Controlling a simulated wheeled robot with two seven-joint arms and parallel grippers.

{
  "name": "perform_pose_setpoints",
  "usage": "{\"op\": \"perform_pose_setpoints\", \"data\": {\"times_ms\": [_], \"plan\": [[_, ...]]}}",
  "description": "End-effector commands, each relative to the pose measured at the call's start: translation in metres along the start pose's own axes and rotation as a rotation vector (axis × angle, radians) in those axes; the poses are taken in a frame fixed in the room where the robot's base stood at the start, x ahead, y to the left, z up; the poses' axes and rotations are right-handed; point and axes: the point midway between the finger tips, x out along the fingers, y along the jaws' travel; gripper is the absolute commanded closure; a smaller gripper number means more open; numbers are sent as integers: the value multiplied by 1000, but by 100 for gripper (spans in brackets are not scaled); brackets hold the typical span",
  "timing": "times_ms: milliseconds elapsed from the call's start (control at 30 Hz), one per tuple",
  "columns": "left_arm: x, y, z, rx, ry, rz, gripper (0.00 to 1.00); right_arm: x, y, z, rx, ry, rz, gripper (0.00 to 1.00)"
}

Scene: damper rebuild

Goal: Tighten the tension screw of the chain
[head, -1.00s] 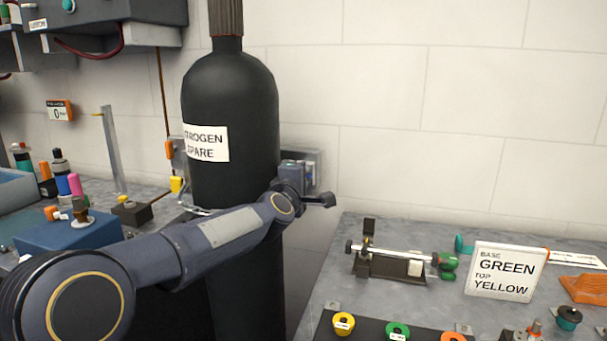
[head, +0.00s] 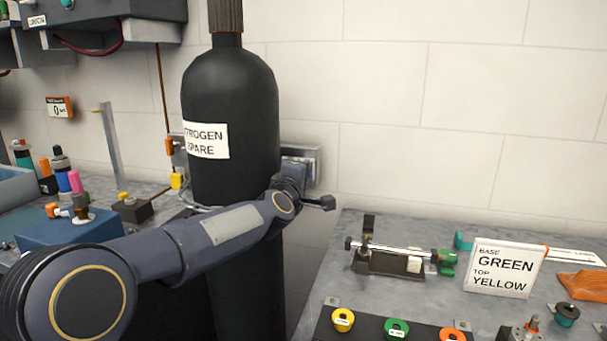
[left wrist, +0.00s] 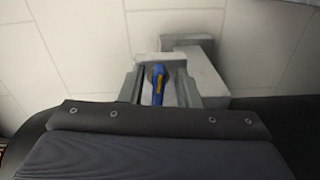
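The tension screw's blue handle with a yellow stripe (left wrist: 157,84) stands out from a pale grey block in the left wrist view. My left gripper (left wrist: 160,88) has one finger on each side of this handle, with a visible gap to it, so it looks open around the handle and not closed on it. In the head view my left arm reaches across the front of the black nitrogen cylinder (head: 235,90) to a wall bracket (head: 318,160) just right of it. A short stretch of chain (head: 203,208) shows at the cylinder's left side. The rest of the chain is hidden. My right gripper is out of view.
The cylinder stands between two benches. The right bench (head: 308,300) bears a small vise-like fixture (head: 390,262), a label sign (head: 503,268) and coloured rings. The left bench holds a blue box (head: 65,232) and bottles. The wall is close behind the bracket.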

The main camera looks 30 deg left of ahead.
Motion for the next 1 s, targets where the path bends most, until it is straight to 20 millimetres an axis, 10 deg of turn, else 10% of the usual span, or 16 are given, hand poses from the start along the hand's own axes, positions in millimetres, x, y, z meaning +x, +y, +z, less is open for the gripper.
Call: {"op": "perform_pose_setpoints", "data": {"times_ms": [333,1000], "plan": [[-4,1,0,-1,1,2,68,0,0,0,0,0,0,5],[-79,0,0,0,1,1,68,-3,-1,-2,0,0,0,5]]}}
